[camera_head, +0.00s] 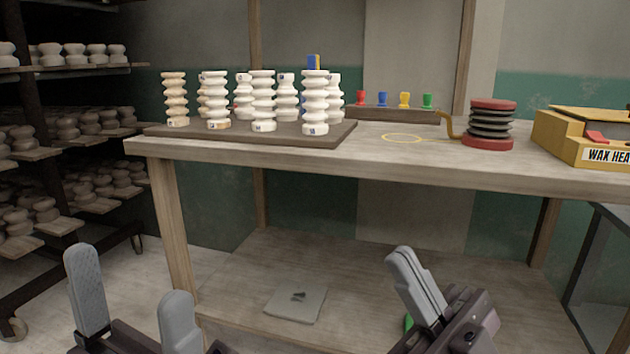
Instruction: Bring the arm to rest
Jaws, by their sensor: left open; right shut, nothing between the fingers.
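My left gripper (135,300) is at the bottom left, in front of the table and below its top. Its two grey fingers stand apart with nothing between them. My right gripper (415,280) is at the bottom, right of centre, also below the table top. Its fingers are together and hold nothing. Both grippers are clear of the wooden table (400,165). The lower parts of both arms are cut off by the bottom edge of the picture.
On the table are a dark board (335,138) with several ribbed white pieces, a rack (395,115) with coloured pegs, a red-and-black coil stack (490,125) and a yellow box (580,135). A grey plate (296,303) lies on the lower shelf. Pottery shelves (75,175) stand left.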

